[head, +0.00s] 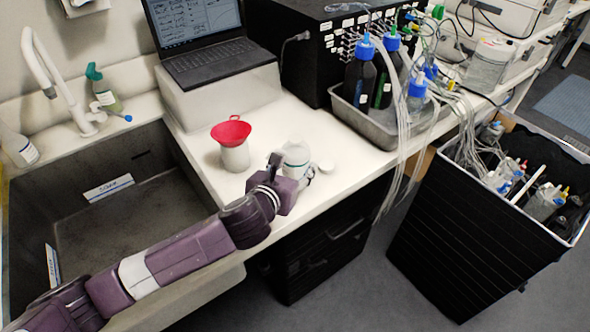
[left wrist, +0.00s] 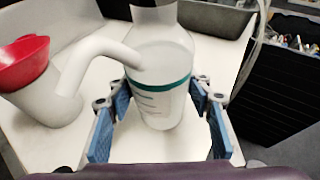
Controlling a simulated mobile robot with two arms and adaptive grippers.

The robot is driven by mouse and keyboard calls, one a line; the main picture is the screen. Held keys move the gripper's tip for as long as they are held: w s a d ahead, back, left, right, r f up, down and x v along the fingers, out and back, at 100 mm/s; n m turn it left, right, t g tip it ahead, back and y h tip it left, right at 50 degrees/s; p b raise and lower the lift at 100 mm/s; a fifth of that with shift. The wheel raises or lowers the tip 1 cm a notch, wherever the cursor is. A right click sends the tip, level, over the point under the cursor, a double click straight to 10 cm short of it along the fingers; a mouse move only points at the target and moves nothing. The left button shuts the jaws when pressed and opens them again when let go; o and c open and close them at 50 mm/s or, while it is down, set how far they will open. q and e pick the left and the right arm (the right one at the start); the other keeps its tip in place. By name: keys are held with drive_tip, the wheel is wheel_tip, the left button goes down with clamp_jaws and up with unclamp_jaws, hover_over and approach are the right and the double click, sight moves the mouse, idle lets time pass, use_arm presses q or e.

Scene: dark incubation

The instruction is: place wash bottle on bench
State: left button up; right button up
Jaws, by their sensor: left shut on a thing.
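The wash bottle (head: 297,154) is white and translucent with a teal band and a bent white spout. It is upright at the front part of the white bench (head: 345,140). In the left wrist view the wash bottle (left wrist: 163,92) is between the blue finger pads, its spout reaching left. My left gripper (head: 298,172) comes over the bench's front edge and is shut on the bottle; the arm hides part of it. The bottle's base is at or very near the bench top; I cannot tell if it touches. My right gripper is not in view.
A white bottle with a red funnel (head: 231,133) stands left of the wash bottle. A metal tray (head: 385,128) with blue-capped bottles stands further right, tubes hanging down. The sink (head: 130,195) is left.

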use_arm(q)
drive_tip(key=shift+f, duration=0.65)
drive_tip(key=shift+f, duration=0.15)
drive_tip(key=o, duration=1.4)
drive_tip(key=v, duration=1.2)
drive_tip(key=shift+b, duration=0.35)
